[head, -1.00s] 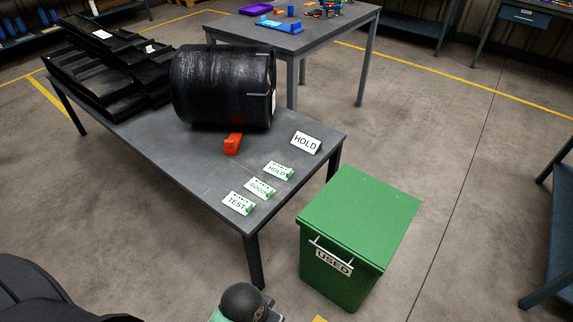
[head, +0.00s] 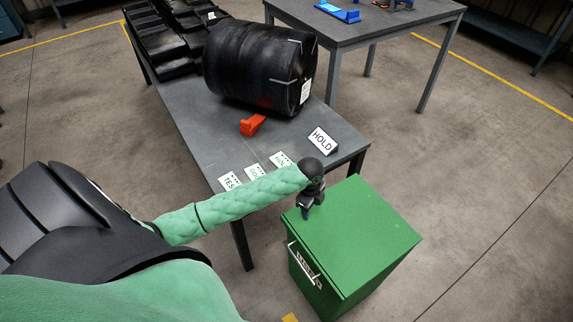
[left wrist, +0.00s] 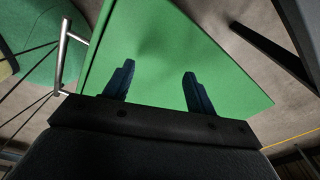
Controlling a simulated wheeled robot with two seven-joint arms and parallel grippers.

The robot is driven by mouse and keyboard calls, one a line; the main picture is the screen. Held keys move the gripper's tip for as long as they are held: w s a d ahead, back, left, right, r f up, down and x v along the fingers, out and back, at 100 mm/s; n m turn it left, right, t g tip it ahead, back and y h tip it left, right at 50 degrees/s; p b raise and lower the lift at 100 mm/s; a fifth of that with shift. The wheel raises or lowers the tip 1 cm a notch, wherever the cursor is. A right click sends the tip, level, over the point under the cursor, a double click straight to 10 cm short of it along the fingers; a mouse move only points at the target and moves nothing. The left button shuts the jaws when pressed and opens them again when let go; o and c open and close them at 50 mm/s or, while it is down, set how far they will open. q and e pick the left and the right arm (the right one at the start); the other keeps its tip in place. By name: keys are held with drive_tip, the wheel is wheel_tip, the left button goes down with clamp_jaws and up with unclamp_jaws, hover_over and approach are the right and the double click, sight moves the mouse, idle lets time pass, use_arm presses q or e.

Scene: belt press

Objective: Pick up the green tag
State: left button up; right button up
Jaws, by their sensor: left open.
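Three small tags stand in a row near the table's front right end in the head view: TEST (head: 229,181), a middle one (head: 254,172) and HOLD (head: 280,158). Their faces look white here; my left forearm hides their lower parts, so I cannot tell their green now. My left gripper (head: 306,213) is to the right of the tags, above the green lidded bin, pointing down. In the left wrist view, its two dark fingers (left wrist: 158,72) are apart with nothing between them. My right gripper is not in view.
A grey table (head: 190,118) carries a large black drum (head: 255,65), an orange-red object (head: 252,124) and a white HOLD sign (head: 321,140). A green bin (head: 360,225) stands beside the table's right end. Another table (head: 340,38) is behind.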

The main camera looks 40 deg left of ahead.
sight(284, 162)
use_arm(q)
drive_tip(key=w+a+r+m, duration=0.1)
drive_tip(key=w+a+r, duration=0.1)
drive_tip(key=w+a, duration=0.2)
drive_tip(key=w+a+r+m, duration=0.1)
drive_tip(key=w+a+r, duration=0.2)
drive_tip(key=a, duration=0.4)
drive_tip(key=w+a+r+m+y, duration=0.1)
drive_tip(key=w+a+r, duration=0.1)
drive_tip(key=w+a, duration=0.2)
drive_tip(key=shift+w+a+r+p, duration=0.3)
drive_tip(key=shift+a+p, duration=0.05)
drive_tip(key=shift+a, duration=0.3)
drive_tip(key=shift+w+a, duration=0.15)
drive_tip(key=shift+a, duration=0.1)
drive_tip(key=shift+f+p, duration=0.35)
drive_tip(key=shift+f, duration=0.85)
drive_tip(key=f, duration=0.2)
drive_tip(key=d+f+p, duration=0.1)
drive_tip(key=shift+f+p, duration=0.3)
drive_tip(key=shift+f, duration=0.1)
drive_tip(key=shift+a+f, duration=0.1)
drive_tip(key=shift+f, duration=0.55)
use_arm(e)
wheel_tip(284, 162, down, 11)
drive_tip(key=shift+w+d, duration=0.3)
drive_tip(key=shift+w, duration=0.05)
use_arm(q)
drive_tip(key=c, duration=1.1)
